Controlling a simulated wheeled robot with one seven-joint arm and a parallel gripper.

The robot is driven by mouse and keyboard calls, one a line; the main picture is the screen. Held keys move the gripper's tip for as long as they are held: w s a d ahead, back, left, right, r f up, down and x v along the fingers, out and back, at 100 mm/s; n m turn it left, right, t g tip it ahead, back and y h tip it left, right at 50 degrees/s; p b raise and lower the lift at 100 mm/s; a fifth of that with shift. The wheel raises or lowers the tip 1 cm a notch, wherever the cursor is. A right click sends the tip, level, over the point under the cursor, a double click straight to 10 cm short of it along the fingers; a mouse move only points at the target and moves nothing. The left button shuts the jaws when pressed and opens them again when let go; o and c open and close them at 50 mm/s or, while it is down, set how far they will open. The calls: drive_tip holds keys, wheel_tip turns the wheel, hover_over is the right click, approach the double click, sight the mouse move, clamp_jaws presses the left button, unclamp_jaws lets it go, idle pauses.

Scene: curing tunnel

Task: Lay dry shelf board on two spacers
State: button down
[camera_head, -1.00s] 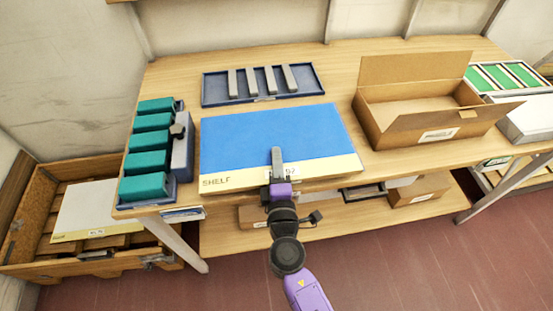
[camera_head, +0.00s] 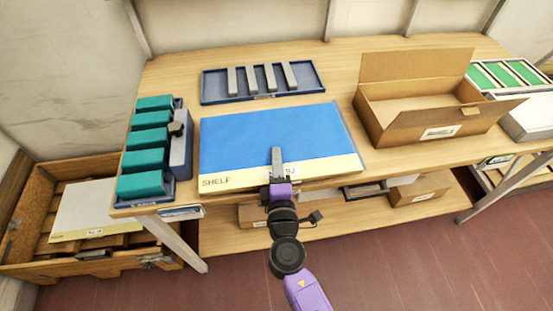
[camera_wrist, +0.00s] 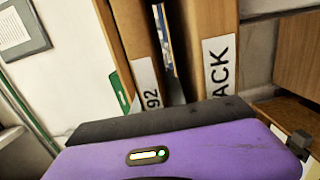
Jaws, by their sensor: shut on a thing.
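A wide blue board with a bare cream front strip marked SHELF (camera_head: 275,135) lies flat at the front of the wooden workbench. My gripper (camera_head: 277,160) is shut on the middle of its front edge, one grey finger on top, partly covering a white label. Several grey bars, which look like spacers (camera_head: 251,79), lie side by side in a shallow blue tray (camera_head: 225,99) behind the board. The board's underside is hidden. The wrist view shows my purple gripper body and a label ending in 92 (camera_wrist: 150,94) on a brown edge.
Several teal blocks (camera_head: 146,162) stand in a holder at the bench's left. An open cardboard box (camera_head: 400,122) stands at the right. A wooden crate (camera_head: 25,225) on the floor at left holds a pale board (camera_head: 85,211). A narrow bench strip is clear between board and tray.

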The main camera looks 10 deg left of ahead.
drive_tip(key=c, duration=1.3)
unclamp_jaws()
drive_tip(key=shift+f, duration=0.1)
drive_tip(key=shift+s+f, duration=0.1)
drive_tip(key=shift+f, duration=0.05)
drive_tip(key=s, duration=0.3)
drive_tip(key=s+d+b, duration=0.1)
drive_tip(key=s, duration=0.2)
drive_tip(key=shift+s+d, duration=0.15)
drive_tip(key=shift+s, duration=0.05)
drive_tip(key=shift+s+d+r, duration=0.1)
drive_tip(key=shift+s+r, duration=0.1)
drive_tip(key=shift+s, duration=0.35)
drive_tip(key=shift+r, duration=0.1)
